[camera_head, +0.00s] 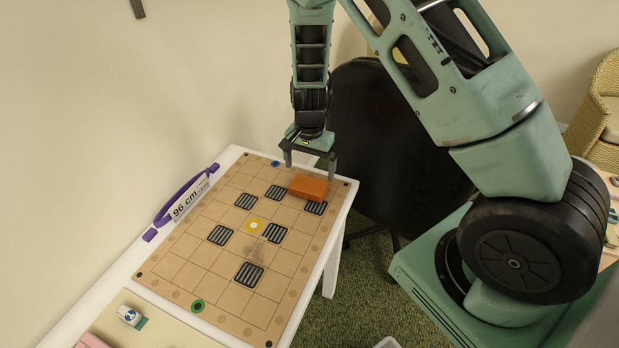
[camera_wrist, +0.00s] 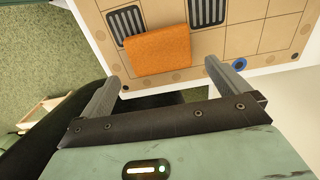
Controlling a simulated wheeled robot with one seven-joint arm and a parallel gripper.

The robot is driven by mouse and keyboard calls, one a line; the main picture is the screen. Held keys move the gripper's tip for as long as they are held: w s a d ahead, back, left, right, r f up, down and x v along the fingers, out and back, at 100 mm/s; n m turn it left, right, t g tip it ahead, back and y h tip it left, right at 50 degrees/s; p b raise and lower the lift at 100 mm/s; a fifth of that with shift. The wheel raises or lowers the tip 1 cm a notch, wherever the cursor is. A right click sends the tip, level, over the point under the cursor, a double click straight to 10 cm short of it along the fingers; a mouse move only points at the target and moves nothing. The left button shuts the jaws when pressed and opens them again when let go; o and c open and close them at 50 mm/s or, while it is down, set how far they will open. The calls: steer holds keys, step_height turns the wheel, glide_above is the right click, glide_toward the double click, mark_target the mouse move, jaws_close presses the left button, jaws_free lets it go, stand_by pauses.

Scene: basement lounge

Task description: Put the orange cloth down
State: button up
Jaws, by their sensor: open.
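The orange cloth (camera_head: 308,187) is a folded, flat block lying on the tan grid board (camera_head: 188,248), near its far right edge. It partly covers a dark striped square. My gripper (camera_head: 310,169) is open and empty above the far edge of the board, close to the cloth. In the wrist view its two fingers (camera_wrist: 163,78) are spread apart with nothing between them.
The board lies on a white table (camera_head: 333,228) against the wall. A small white item (camera_head: 129,315) is at the near left. A dark chair (camera_head: 385,150) stands behind the table.

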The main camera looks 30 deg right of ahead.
mark_target(309, 183)
steer(key=s+a+r+n+y, duration=0.2)
steer(key=s+a+r+n, duration=0.65)
steer(key=a+r, duration=0.6)
steer(key=s+a+r+n, duration=0.2)
steer(key=s+n, duration=0.3)
steer(key=s, duration=0.4)
steer(key=s+a+r+n+h, duration=0.1)
steer(key=s+a+r+n, duration=0.2)
steer(key=s, duration=0.7)
steer(key=shift+s+a+r+n, duration=0.25)
steer(key=shift+r+n, duration=0.15)
steer(key=shift+n, duration=0.85)
